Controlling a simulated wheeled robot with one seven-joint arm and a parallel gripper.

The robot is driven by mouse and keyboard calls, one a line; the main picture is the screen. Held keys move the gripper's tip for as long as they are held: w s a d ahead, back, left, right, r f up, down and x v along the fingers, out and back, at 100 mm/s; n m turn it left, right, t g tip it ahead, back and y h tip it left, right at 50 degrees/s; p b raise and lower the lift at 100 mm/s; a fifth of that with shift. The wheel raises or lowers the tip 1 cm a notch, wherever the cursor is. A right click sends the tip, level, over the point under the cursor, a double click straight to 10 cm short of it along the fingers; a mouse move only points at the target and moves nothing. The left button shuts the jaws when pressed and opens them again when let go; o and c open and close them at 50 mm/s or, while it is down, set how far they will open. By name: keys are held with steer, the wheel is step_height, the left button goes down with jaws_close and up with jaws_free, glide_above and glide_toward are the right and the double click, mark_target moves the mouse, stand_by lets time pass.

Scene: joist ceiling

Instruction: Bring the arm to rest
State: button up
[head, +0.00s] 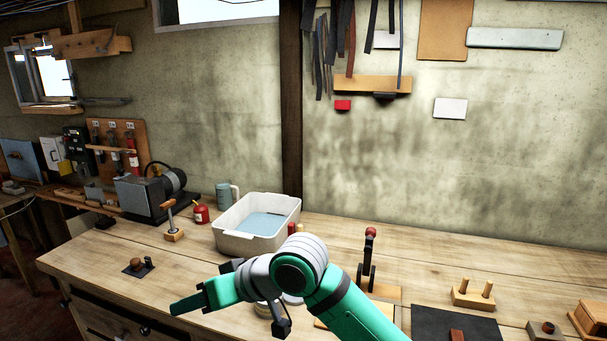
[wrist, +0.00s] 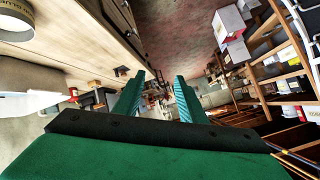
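My gripper (head: 192,300) is held out over the front left part of the wooden workbench (head: 330,237), pointing left. My green and grey arm reaches in from the bottom of the head view and bends at the wrist. In the wrist view the two green fingers (wrist: 158,97) stand apart with nothing between them. The gripper is open and empty. I cannot tell its exact height above the bench.
A white basin (head: 257,243) stands behind my wrist. A red-knobbed lever tool (head: 368,262) stands close right of my arm. A peg block (head: 473,294) and dark mat (head: 455,325) lie further right. The bench's front left has bare wood.

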steer(key=w+a+m+t+y, duration=0.3)
steer(key=a+t+y, duration=0.1)
steer(key=t+y, duration=0.15)
steer(key=s+d+f+m+t+h, duration=0.1)
steer(key=d+f+m+t+h, duration=0.55)
steer(key=f+m+t, duration=0.4)
steer(key=s+d+f+m+g+h, duration=0.1)
steer(key=s+d+f+h, duration=0.3)
steer(key=f, duration=0.3)
steer(key=s+d+f+m+h, duration=0.1)
steer(key=s+d+f+h, duration=0.1)
steer(key=s+d+f, duration=0.35)
steer(key=s+d+f+n+g+h, duration=0.1)
steer(key=s+d+f+n, duration=0.1)
steer(key=s, duration=0.7)
steer(key=s+d+f+n+h, duration=0.1)
steer(key=s+d+f+n, duration=0.1)
steer(key=s, duration=0.7)
steer(key=s+d+f+n+g+h, duration=0.1)
steer(key=s+d+f, duration=0.3)
steer(key=s, duration=0.6)
steer(key=shift+d+f+n+g+h, duration=0.25)
steer(key=shift+f+n, duration=0.25)
steer(key=shift+n, duration=0.35)
